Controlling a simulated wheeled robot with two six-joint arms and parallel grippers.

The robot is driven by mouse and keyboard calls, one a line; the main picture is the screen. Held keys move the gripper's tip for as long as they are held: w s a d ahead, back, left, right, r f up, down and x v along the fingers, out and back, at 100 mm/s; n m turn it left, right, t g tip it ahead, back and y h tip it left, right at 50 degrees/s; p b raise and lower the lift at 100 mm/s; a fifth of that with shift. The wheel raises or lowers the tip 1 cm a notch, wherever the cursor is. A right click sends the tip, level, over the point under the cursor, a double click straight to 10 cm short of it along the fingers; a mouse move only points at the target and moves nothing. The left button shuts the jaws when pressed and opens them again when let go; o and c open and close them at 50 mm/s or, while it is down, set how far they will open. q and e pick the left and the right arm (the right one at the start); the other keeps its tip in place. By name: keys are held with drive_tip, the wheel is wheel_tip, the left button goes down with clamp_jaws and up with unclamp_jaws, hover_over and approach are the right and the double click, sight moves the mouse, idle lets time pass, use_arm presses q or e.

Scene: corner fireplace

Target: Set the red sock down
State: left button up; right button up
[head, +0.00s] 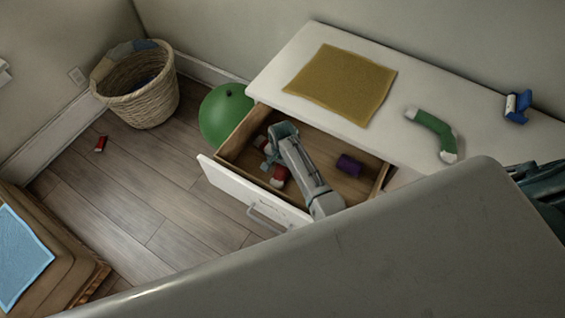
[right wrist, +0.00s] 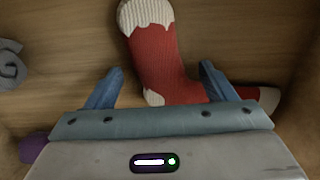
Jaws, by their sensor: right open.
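A red sock (right wrist: 158,50) with white cuff, heel and toe lies on the wooden bottom of the open drawer (head: 374,186). In the right wrist view it lies between the spread fingers of my right gripper (right wrist: 160,72), which is open. In the head view red and white parts of the sock (head: 279,178) show beside my right gripper (head: 268,150), which reaches down into the drawer. A further red and white part shows at the right in the wrist view; I cannot tell whether it is the same sock. My left gripper is not in view.
A purple roll (head: 349,165) lies in the drawer. A green bent sock (head: 433,130), a mustard cloth (head: 340,84) and a blue object (head: 517,107) lie on the white top. A green ball (head: 226,115), wicker basket (head: 140,100) and small red object (head: 100,144) are on the floor.

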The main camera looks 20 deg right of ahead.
wheel_tip(320, 180, up, 12)
drive_tip(key=shift+r+b, duration=0.15)
drive_tip(key=shift+b, duration=0.15)
drive_tip(key=shift+s, duration=0.1)
